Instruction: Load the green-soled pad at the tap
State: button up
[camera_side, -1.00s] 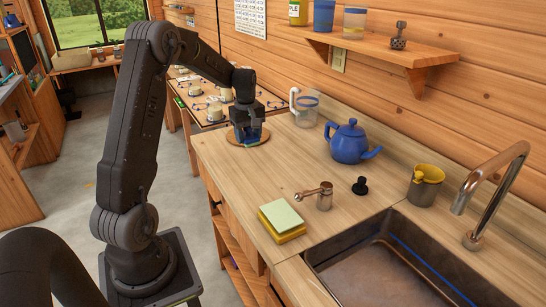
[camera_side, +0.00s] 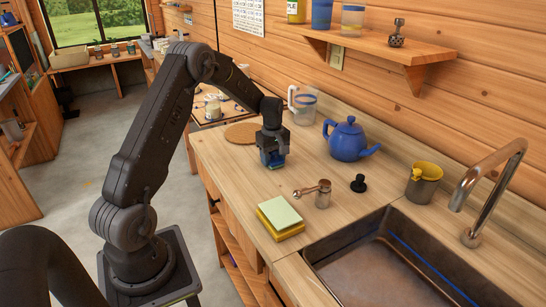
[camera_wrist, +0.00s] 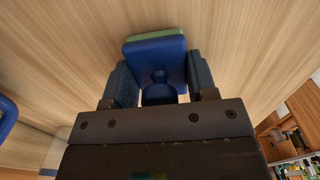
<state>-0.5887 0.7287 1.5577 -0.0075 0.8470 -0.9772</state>
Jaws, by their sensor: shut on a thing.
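My gripper (camera_side: 272,146) is over the wooden counter (camera_side: 237,170), shut on the blue pad (camera_side: 273,163). In the wrist view the pad (camera_wrist: 157,62) sits between the two fingers of my gripper (camera_wrist: 161,82), with its green sole (camera_wrist: 153,37) along the far edge. The pad appears close above the counter; whether it touches is hard to tell. The curved metal tap (camera_side: 492,190) stands at the right, over the sink (camera_side: 385,262), well away from my gripper.
A round cork mat (camera_side: 241,132) lies bare behind my gripper. A blue teapot (camera_side: 347,139) and clear jug (camera_side: 302,104) stand to its right.

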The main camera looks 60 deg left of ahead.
jog(key=o, duration=1)
jog(key=shift+f, duration=0.15)
jog(key=shift+c, duration=0.2)
